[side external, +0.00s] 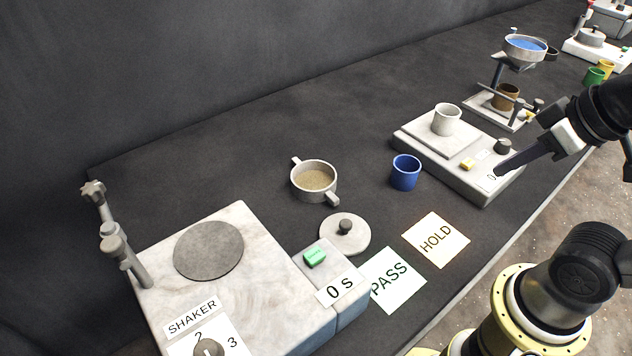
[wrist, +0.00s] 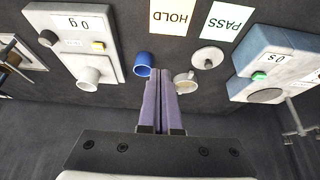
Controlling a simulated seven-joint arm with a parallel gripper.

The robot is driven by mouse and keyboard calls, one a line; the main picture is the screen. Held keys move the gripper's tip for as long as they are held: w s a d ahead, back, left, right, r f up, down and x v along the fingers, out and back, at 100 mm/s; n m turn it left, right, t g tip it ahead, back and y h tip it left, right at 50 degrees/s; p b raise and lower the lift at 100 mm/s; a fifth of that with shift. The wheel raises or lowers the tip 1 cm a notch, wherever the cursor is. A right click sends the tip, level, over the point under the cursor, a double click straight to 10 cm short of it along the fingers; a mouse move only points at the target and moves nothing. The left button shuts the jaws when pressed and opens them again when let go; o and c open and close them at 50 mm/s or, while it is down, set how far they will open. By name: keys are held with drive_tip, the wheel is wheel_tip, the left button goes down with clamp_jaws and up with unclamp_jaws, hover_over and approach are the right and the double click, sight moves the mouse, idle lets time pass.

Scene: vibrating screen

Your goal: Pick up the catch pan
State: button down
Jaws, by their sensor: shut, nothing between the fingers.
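A grey round pan with two side lugs (side external: 300,194), the likely catch pan, sits upright on the dark bench and holds tan grains. It also shows in the wrist view (wrist: 190,76), just right of my fingertips and partly hidden by them. My gripper (side external: 499,171) is shut and empty. In the side view its tips appear over the front of the scale, well to the right of the pan. In the wrist view my gripper (wrist: 160,74) points toward the bench, its two fingers together.
A blue cup (side external: 405,173) stands right of the pan. A scale (side external: 470,170) carries a white cup (side external: 446,120). A round lid (side external: 344,236), PASS card (side external: 392,281), HOLD card (side external: 436,240) and shaker (side external: 240,285) lie nearer. The bench behind the pan is clear.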

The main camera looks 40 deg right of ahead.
drive_tip(key=c, duration=1.5)
unclamp_jaws()
drive_tip(key=shift+c, duration=0.2)
drive_tip(key=o, duration=0.6)
drive_tip(key=shift+c, duration=0.2)
